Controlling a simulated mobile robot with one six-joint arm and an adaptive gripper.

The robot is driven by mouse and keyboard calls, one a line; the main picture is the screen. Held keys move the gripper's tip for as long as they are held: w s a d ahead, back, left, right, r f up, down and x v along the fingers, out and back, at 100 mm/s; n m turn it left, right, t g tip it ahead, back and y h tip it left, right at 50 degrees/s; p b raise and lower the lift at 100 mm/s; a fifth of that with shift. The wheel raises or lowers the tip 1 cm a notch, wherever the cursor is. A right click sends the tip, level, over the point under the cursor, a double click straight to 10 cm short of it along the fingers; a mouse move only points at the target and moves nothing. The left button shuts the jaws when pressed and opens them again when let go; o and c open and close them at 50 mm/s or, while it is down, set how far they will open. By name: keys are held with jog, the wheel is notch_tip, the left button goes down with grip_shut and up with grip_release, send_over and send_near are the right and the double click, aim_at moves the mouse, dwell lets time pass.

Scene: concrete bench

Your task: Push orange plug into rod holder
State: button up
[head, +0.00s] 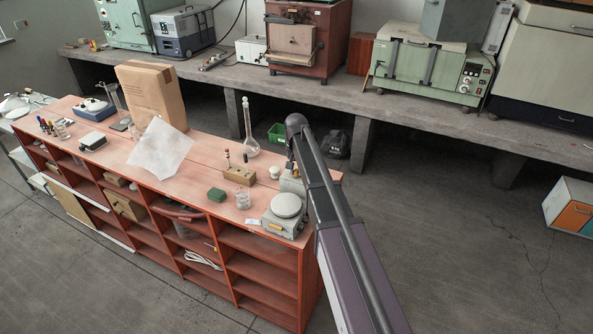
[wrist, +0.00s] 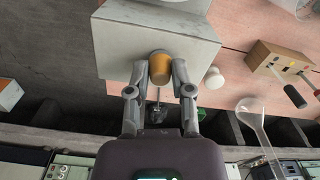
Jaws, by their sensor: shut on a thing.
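The orange plug (wrist: 160,67) shows in the wrist view between the fingertips of my gripper (wrist: 160,76), which is shut on it. The plug is in front of a pale grey box (wrist: 125,48); I cannot tell whether they touch. In the head view this block (head: 238,176) stands on the red bench, left of the arm.
A scale with a round plate (head: 286,205) stands at the bench's near right corner.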

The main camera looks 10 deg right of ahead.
aim_at(296, 171)
jog(key=shift+f, duration=0.2)
dwell(0.5)
jog(key=o, duration=0.8)
jog(key=shift+c, duration=0.2)
jog(key=o, duration=0.4)
jog(key=shift+r, duration=0.15)
jog(key=shift+r+p, duration=3.35)
jog(key=shift+r, duration=0.05)
jog(key=shift+s+f, duration=0.1)
